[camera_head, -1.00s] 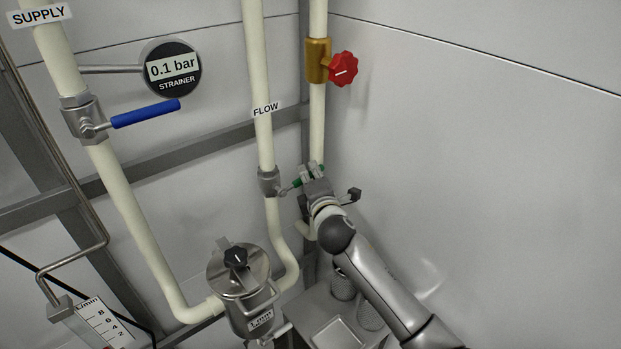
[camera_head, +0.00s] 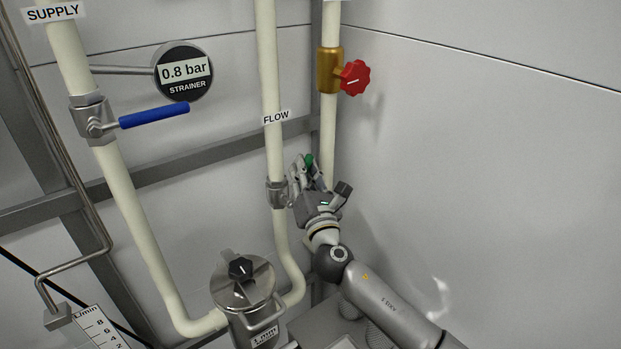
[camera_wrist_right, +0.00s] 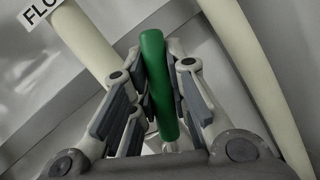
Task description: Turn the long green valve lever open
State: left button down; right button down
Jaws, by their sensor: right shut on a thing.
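The green valve lever (camera_head: 309,160) shows only its tip in the head view, above my right gripper's fingers; the rest is hidden behind them. It angles up beside the FLOW pipe's metal valve body (camera_head: 278,193). In the right wrist view the long green lever (camera_wrist_right: 157,85) runs between the fingers, its far end beyond them. My right gripper (camera_head: 305,168) is shut on the lever, just right of the valve body. My left gripper is not in view.
The FLOW pipe (camera_head: 270,75) runs left of my right gripper. A red knob (camera_head: 355,78) on a brass valve is above. A blue-handled SUPPLY valve (camera_head: 153,115) and a strainer gauge (camera_head: 184,71) reading 0.8 bar are left. A strainer housing (camera_head: 243,285) stands below; bare wall lies right.

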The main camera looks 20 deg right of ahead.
jog(key=a+n, duration=0.1)
jog(key=n+y+b, duration=0.1)
jog(key=n, duration=0.1)
jog(key=s+a+n+t+y, duration=0.1)
jog(key=n, duration=0.1)
jog(key=shift+a+r, duration=0.25)
jog(key=shift+a, duration=0.05)
jog(key=shift+s+a+n+y+b, duration=0.1)
jog(key=shift+a+n+y+b, duration=0.25)
jog(key=shift+n, duration=0.25)
jog(key=shift+s+a+n+y+b, duration=0.1)
jog(key=shift+a+n+y+b, duration=0.1)
jog(key=shift+n+y, duration=0.35)
jog(key=c, duration=1.4)
grip_release()
jog(key=shift+r, duration=0.15)
jog(key=v, duration=1.2)
jog(key=shift+a, duration=0.1)
